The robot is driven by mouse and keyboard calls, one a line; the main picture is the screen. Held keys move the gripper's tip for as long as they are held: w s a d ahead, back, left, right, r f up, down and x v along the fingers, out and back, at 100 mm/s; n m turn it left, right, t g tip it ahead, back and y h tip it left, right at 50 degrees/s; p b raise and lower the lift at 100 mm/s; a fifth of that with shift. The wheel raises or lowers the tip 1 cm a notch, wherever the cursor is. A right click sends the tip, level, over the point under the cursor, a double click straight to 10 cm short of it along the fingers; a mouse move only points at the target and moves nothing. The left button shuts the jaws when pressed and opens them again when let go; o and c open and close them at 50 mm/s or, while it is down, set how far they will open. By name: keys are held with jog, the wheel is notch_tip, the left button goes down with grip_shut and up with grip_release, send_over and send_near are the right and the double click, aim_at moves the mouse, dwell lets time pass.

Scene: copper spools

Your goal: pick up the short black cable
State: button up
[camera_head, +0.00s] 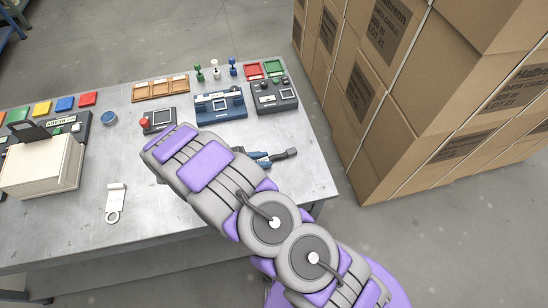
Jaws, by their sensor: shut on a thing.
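My arm, grey with purple panels, reaches in from the lower right across the table. Its far end is over the middle of the table, and my gripper's fingers are hidden beneath or behind it. I cannot make out the short black cable for certain. A slim dark and blue piece (284,154) shows just right of my arm, over the table, with its left end partly covered. I cannot tell whether it is the cable or a tool.
The metal table (60,218) holds a blue device (220,104), a dark control box (275,96), a red-button box (158,120), a wooden tray (160,88), a white ringed tag (115,203) and a cream box (40,165). Stacked cartons (400,100) stand close on the right.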

jog(key=shift+d, duration=0.15)
grip_shut()
jog(key=shift+d, duration=0.5)
jog(key=shift+a+r, duration=0.3)
jog(key=shift+r, duration=0.35)
jog(key=shift+w+a+r+p, duration=0.1)
jog(key=shift+a+r+p, duration=0.1)
jog(key=shift+r+p, duration=0.75)
jog(key=w+a, duration=0.3)
jog(key=w+a+r+p, duration=0.1)
jog(key=w+a, duration=0.5)
jog(key=shift+w+r+p, duration=0.2)
jog(key=shift+w+p, duration=0.1)
jog(key=shift+w, duration=0.1)
jog(key=shift+w+a+r, duration=0.15)
jog(key=shift+w+a, duration=0.6)
jog(key=shift+w+r, duration=0.1)
